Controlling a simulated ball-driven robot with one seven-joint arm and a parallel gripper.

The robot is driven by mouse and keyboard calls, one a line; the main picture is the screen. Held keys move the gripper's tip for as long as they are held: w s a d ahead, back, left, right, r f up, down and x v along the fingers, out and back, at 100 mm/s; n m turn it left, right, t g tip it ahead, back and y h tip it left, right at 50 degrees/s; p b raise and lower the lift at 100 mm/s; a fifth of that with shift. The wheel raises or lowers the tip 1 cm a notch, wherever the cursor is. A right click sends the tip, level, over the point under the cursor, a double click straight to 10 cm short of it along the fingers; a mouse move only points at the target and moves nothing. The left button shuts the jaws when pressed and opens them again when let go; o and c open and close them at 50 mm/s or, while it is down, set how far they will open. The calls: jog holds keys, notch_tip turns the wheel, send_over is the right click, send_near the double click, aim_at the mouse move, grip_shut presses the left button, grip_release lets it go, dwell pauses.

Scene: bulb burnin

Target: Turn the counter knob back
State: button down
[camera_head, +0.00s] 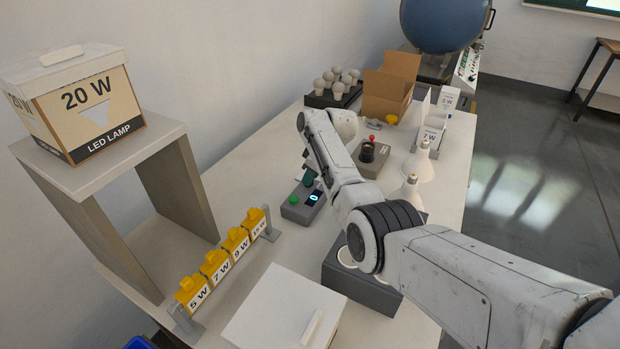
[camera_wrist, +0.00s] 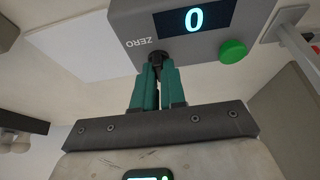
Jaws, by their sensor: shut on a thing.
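The counter is a grey box; it shows in the wrist view (camera_wrist: 150,22) and on the table in the head view (camera_head: 300,213). Its display (camera_wrist: 195,18) reads 0, with a green button (camera_wrist: 233,51) beside it and the word ZERO on its face. The small black counter knob (camera_wrist: 157,56) sticks out from the box near that word. My gripper (camera_wrist: 158,72) has teal fingers, shut on the knob at their tips. In the head view my arm hides the knob, and the teal fingers (camera_head: 308,181) show only partly at the counter.
Right of the counter are a grey unit with a red-topped socket (camera_head: 370,155), white lamps (camera_head: 419,163) and an open cardboard box (camera_head: 390,85). A rack of yellow-topped wattage blocks (camera_head: 223,262) and a white-lidded box (camera_head: 282,312) stand nearer. Bare table lies between rack and counter.

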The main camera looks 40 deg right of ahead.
dwell(0.5)
jog(key=c, duration=1.2)
grip_release()
jog(key=v, duration=1)
jog(key=shift+d+r, duration=0.15)
jog(key=shift+r, duration=0.2)
jog(key=shift+s, duration=0.1)
